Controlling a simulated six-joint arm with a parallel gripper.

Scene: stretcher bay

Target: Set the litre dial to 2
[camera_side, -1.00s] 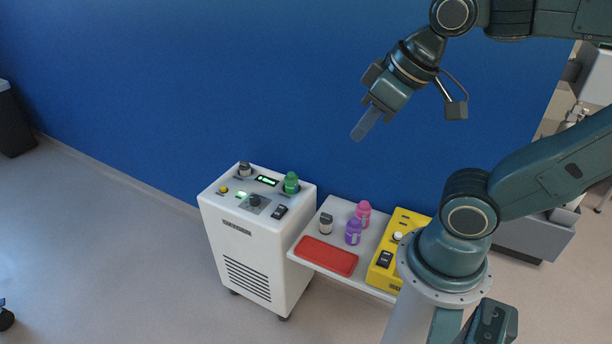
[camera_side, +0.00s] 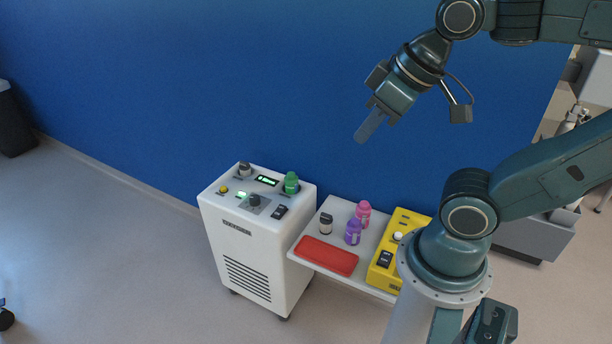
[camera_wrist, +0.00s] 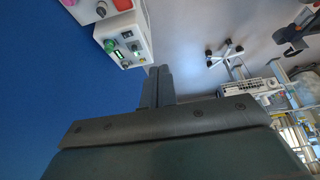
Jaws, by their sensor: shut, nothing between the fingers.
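The white machine (camera_side: 245,262) stands on the floor against the blue wall, with its controls on top. A dark dial (camera_side: 254,200) on a grey plate sits near the front of its top, and another dark knob (camera_side: 245,169) sits at the back left. I cannot read any scale, so I cannot tell which is the litre dial or its setting. My gripper (camera_side: 368,125) is shut and empty, high in the air to the right of the machine. In the wrist view my fingers (camera_wrist: 158,86) are together, with the machine (camera_wrist: 135,30) beyond them, apart.
The air around my gripper is clear.

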